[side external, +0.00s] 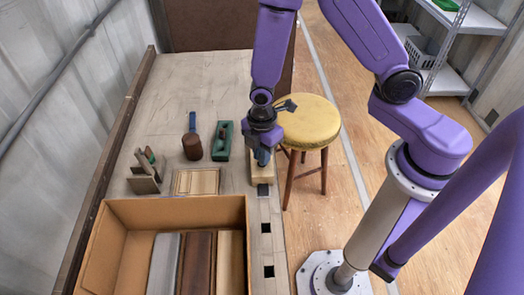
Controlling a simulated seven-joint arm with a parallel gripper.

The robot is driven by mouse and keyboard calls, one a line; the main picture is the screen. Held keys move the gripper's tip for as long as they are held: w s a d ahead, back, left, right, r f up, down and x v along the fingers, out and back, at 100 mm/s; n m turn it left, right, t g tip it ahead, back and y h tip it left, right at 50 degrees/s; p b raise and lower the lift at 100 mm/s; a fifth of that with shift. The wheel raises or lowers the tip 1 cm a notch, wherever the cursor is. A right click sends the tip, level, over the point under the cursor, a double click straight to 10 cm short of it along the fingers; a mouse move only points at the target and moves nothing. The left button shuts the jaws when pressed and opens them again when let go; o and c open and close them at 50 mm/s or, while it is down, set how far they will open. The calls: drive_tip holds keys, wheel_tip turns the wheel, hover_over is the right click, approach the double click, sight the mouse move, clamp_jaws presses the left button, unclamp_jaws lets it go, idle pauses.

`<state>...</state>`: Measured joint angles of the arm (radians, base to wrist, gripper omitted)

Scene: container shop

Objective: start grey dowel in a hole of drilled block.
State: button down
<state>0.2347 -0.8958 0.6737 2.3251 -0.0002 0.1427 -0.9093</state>
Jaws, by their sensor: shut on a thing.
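The drilled block (262,175) is a pale wooden piece at the right edge of the workbench. My gripper (263,158) points down right over it, with its fingertips at or just above the block's top. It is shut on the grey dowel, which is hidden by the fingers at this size. The block's holes are also hidden by the gripper, so I cannot tell whether the dowel touches or enters one.
A cardboard box (112,207) with several boards stands at the bench's front. A mallet (192,146), a green plane (222,140), a wooden panel (197,182) and a tool holder (144,180) lie left of my gripper. A yellow stool (310,122) stands right of the bench.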

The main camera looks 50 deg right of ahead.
drive_tip(key=shift+f, duration=0.15)
drive_tip(key=c, duration=1)
unclamp_jaws()
drive_tip(key=shift+r, duration=3.5)
